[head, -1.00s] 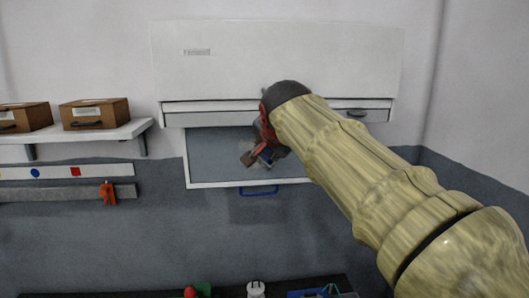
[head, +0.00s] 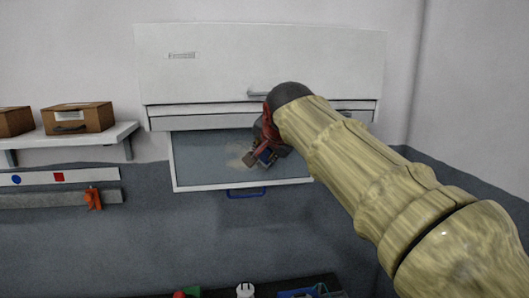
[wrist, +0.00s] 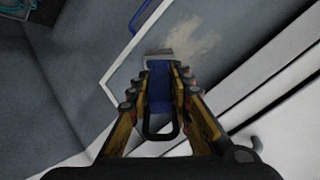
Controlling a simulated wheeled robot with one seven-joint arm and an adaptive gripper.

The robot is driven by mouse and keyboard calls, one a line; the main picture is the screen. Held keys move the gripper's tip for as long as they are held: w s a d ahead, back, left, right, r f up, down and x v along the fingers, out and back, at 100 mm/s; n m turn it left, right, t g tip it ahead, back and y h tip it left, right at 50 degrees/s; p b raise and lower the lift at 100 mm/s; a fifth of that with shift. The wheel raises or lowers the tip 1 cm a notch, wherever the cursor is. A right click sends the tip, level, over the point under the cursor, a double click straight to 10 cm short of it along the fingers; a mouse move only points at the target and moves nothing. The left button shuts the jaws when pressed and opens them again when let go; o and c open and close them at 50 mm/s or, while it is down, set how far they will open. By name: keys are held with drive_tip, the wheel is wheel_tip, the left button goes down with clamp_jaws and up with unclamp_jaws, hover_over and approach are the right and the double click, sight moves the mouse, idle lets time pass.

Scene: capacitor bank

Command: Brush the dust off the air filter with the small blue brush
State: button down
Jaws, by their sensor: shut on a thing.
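The air filter (head: 205,160) is a grey panel in a white frame, under the white cabinet front, with a blue handle (head: 247,194) at its lower edge. The filter also fills the middle of the wrist view (wrist: 230,50). A pale, beige dust patch (wrist: 198,38) lies on it. My gripper (head: 262,155) is in front of the filter, just right of the dust in the head view. In the wrist view my gripper (wrist: 158,82) is shut on the small blue brush (wrist: 158,95). The brush's pale tip points at the dust's edge; I cannot tell whether it touches.
The white cabinet front (head: 260,65) juts above the filter. A shelf (head: 90,136) with brown boxes and a rail with an orange clip (head: 93,199) are on the left. Small items sit on a dark bench (head: 215,292) below. The wall beneath the filter is clear.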

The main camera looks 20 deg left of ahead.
drive_tip(key=shift+w+d, duration=0.1)
drive_tip(key=shift+d, duration=0.05)
drive_tip(key=d, duration=0.1)
drive_tip(key=w+d, duration=0.1)
drive_tip(key=shift+w+d+f, duration=0.1)
drive_tip(key=shift+w+d, duration=0.2)
drive_tip(key=shift+d, duration=0.05)
idle(0.3)
drive_tip(key=shift+w+d, duration=0.4)
drive_tip(key=shift+d, duration=0.2)
drive_tip(key=shift+w+d, duration=0.4)
drive_tip(key=shift+d, duration=0.2)
drive_tip(key=shift+d+f+b, duration=0.1)
drive_tip(key=shift+f+b, duration=0.45)
drive_tip(key=shift+f, duration=0.25)
